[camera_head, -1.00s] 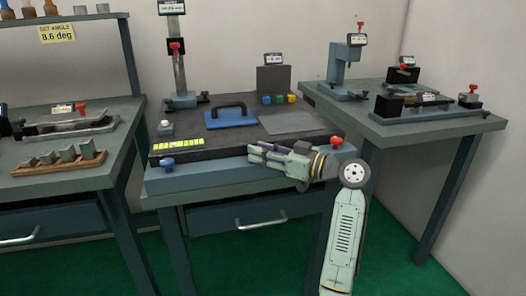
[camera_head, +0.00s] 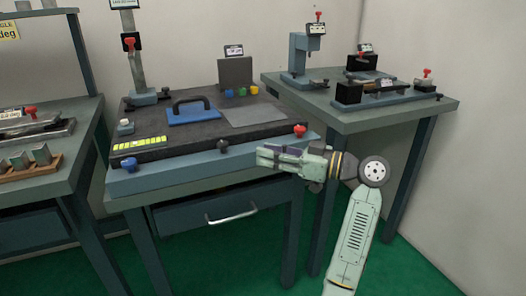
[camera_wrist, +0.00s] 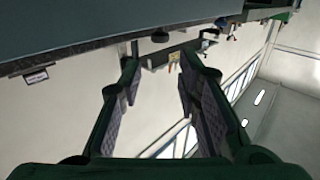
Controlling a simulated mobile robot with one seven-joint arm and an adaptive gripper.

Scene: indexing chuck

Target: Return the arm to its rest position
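My pale green arm shows in the head view, bent at a round joint, its forearm pointing left. My gripper (camera_head: 264,156) is in front of the middle bench's front edge, just below and left of a red knob (camera_head: 300,131). In the wrist view my gripper (camera_wrist: 158,75) has its two dark padded fingers well apart with nothing between them. The wrist picture is tilted, with a bench surface along its top. I cannot tell the exact gap between my gripper and the bench edge.
The middle bench (camera_head: 215,158) carries a blue plate with a handle (camera_head: 192,110) and a grey post (camera_head: 134,65). A right table (camera_head: 350,117) holds several fixtures. A left bench (camera_head: 75,171) stands beside it. Green floor (camera_head: 255,272) is open in front. A drawer handle (camera_head: 232,217) sticks out below.

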